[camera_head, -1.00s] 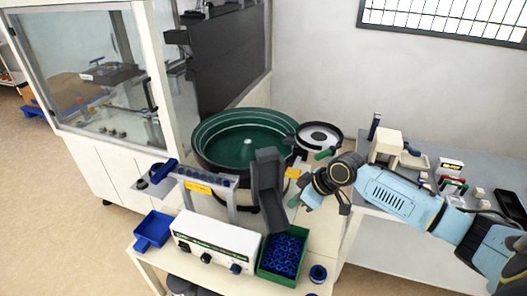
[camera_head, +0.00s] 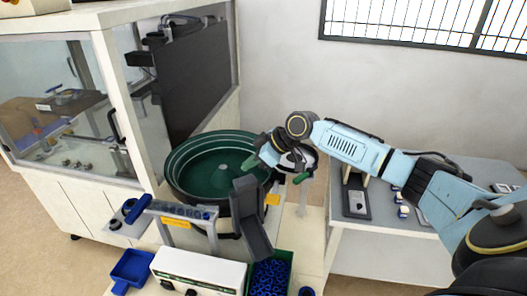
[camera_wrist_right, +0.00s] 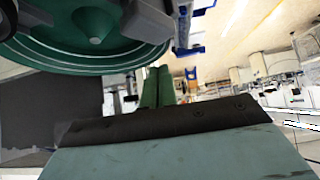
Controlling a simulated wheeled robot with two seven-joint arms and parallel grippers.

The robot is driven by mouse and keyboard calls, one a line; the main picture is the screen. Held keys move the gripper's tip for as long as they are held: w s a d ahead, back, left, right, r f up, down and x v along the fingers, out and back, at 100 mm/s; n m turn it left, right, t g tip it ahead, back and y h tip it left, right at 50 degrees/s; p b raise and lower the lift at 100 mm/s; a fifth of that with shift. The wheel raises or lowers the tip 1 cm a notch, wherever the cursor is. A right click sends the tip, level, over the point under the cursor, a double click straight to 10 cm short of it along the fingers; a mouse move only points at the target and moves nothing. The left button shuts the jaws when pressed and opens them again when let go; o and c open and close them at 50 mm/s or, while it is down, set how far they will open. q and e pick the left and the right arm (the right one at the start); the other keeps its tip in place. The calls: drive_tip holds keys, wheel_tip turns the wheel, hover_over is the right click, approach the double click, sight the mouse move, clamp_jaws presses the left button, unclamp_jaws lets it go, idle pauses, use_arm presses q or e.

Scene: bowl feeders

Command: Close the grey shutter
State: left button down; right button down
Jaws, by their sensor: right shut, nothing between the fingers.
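A large dark grey panel (camera_head: 187,80), which looks like the shutter, stands upright along the right side of the cabinet. A dark surface at the left of the right wrist view (camera_wrist_right: 45,112) may be the same panel. My right gripper (camera_head: 251,162) is over the right part of the green bowl, apart from the panel and to its right. Its two green fingers (camera_wrist_right: 156,88) are together and empty in the wrist view. My left gripper is not in view.
The green bowl feeder (camera_head: 182,180) stands in front of the panel, with a grey chute (camera_head: 248,215) at its front right. A smaller bowl (camera_head: 300,157) is beside my wrist. The glass-fronted cabinet (camera_head: 75,120) fills the left. A grey table (camera_head: 385,250) is at right.

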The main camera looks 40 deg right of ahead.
sight(241, 181)
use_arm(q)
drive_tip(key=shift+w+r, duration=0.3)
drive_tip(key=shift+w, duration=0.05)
use_arm(e)
drive_tip(key=shift+f, duration=2.05)
